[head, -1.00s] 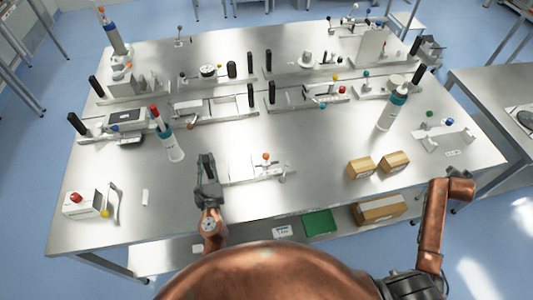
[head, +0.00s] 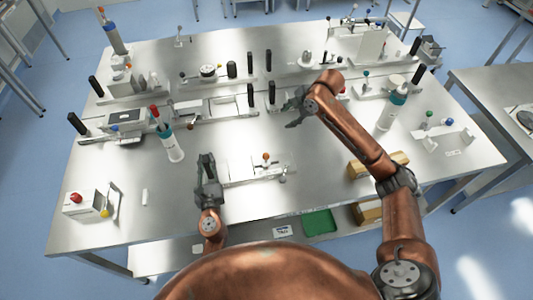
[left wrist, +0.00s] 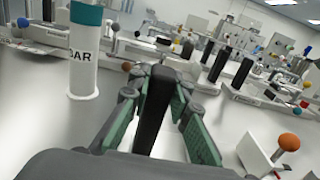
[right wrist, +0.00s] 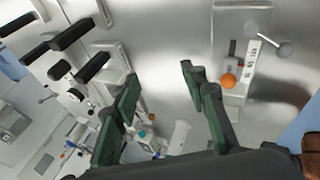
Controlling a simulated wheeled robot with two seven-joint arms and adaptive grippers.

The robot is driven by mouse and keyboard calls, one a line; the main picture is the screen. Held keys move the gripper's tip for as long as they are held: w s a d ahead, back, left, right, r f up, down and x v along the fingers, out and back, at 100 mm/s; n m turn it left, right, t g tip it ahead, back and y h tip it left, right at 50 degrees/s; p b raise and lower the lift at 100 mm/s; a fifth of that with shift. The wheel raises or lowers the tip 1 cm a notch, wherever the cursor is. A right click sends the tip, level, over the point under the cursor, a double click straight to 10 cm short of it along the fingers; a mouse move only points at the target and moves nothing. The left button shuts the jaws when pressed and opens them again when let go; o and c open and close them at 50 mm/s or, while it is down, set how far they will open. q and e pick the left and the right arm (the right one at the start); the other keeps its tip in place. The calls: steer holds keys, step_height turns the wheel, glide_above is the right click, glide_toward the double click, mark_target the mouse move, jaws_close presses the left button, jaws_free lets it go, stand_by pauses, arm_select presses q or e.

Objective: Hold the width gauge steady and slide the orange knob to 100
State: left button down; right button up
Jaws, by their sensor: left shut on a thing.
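The width gauge (head: 252,172) is a pale flat fixture near the table's front edge. Its orange knob (head: 266,156) stands up near the middle; the knob also shows in the left wrist view (left wrist: 289,142) and the right wrist view (right wrist: 228,80). My left gripper (head: 206,160) is at the gauge's left end, shut on a black upright handle (left wrist: 155,105). My right gripper (head: 291,108) is open and empty above the table, behind and right of the gauge. In the right wrist view the knob lies right of the fingers, apart from them. The scale numbers are too small to read.
A teal-and-white bottle (head: 172,145) stands behind left of the gauge, another (head: 391,108) at the right. Wooden blocks (head: 360,167) sit partly behind my right arm. Several fixtures with black posts line the back. The table around the gauge is clear.

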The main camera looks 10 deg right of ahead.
mark_target(267, 154)
steer(key=s+a+n+g+h, duration=0.2)
steer(key=s+a+n+g, duration=0.2)
steer(key=s+a+n, duration=0.5)
steer(key=shift+n, duration=0.3)
steer(key=f, duration=0.3)
steer(key=w+f, duration=0.1)
steer(key=f, duration=0.3)
steer(key=a+f, duration=0.1)
steer(key=f, duration=0.3)
steer(key=shift+w+f, duration=0.1)
steer(key=shift+w, duration=0.15)
jaws_close()
